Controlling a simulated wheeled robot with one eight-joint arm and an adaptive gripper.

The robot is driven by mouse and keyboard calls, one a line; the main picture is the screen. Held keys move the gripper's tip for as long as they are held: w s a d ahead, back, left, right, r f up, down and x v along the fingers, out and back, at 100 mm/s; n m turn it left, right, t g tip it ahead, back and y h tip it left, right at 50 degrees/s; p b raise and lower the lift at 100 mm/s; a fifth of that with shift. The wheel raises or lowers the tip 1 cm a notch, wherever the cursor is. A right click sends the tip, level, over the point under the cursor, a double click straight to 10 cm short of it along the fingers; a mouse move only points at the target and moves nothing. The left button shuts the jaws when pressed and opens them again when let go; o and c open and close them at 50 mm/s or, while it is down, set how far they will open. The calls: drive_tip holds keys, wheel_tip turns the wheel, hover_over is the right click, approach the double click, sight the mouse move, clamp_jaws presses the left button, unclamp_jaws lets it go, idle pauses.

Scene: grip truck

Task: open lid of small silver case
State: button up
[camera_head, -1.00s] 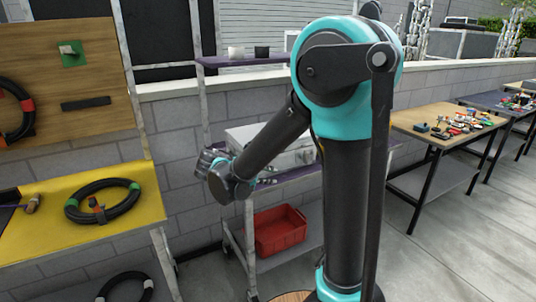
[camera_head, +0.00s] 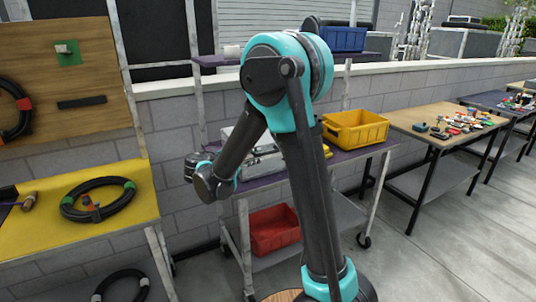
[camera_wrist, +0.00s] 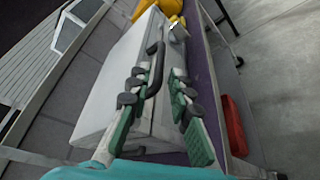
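The small silver case (camera_head: 266,147) sits shut on the purple-topped cart, partly hidden behind my arm in the head view. In the wrist view, the case (camera_wrist: 118,78) shows its pale top, a black handle and a bright latch (camera_wrist: 178,29) on its front side. My gripper (camera_wrist: 165,82) has dark fingers with green pads. The fingers are apart, over the case's front edge near the handle, with nothing clearly held between them. I cannot tell whether a finger touches the case. In the head view the fingers are mostly hidden by my arm.
A yellow bin (camera_head: 355,130) stands right of the case on the cart. A red bin (camera_head: 274,229) is on the lower shelf, and a blue bin (camera_head: 343,38) is on the upper shelf. A yellow table (camera_head: 40,235) with a hose is at left; a wooden tool table (camera_head: 430,118) is at right.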

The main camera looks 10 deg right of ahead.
sight(265, 153)
drive_tip(key=x, duration=0.7)
drive_tip(key=shift+c, duration=0.2)
clamp_jaws()
